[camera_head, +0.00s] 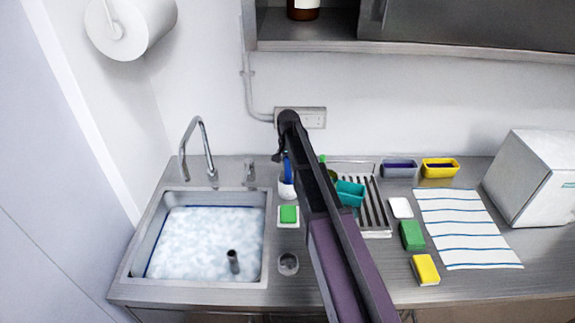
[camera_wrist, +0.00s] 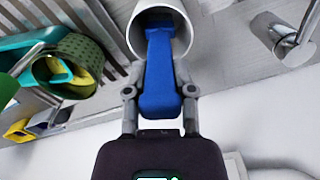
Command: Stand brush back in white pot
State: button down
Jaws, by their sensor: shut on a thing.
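My gripper (camera_wrist: 160,86) is shut on the blue handle of the brush (camera_wrist: 160,65), with one finger on each side. The white pot (camera_wrist: 137,38) is just beyond the fingers in the wrist view, its round mouth facing the camera. The far end of the brush lies within the mouth's outline; how deep it sits is hidden. In the head view the blue brush (camera_head: 287,168) shows upright above the white pot (camera_head: 286,190), left of my arm. My arm hides most of my gripper there.
A water-filled sink (camera_head: 205,240) with a tap (camera_head: 197,150) is at left. A green sponge (camera_head: 289,214) lies in front of the pot. A dish rack (camera_head: 375,222) with a teal container (camera_head: 350,193) stands close right. A striped cloth (camera_head: 465,230) lies further right.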

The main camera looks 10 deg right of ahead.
jog(key=shift+c, duration=2.3)
grip_release()
jog(key=shift+f, duration=0.1)
jog(key=shift+r, duration=0.2)
notch_tip(320, 180, up, 12)
jog(key=p, duration=1.2)
jog(key=s+n, duration=0.6)
jog(key=s, duration=2.2)
jog(key=shift+n, duration=0.4)
jog(key=shift+s, duration=0.1)
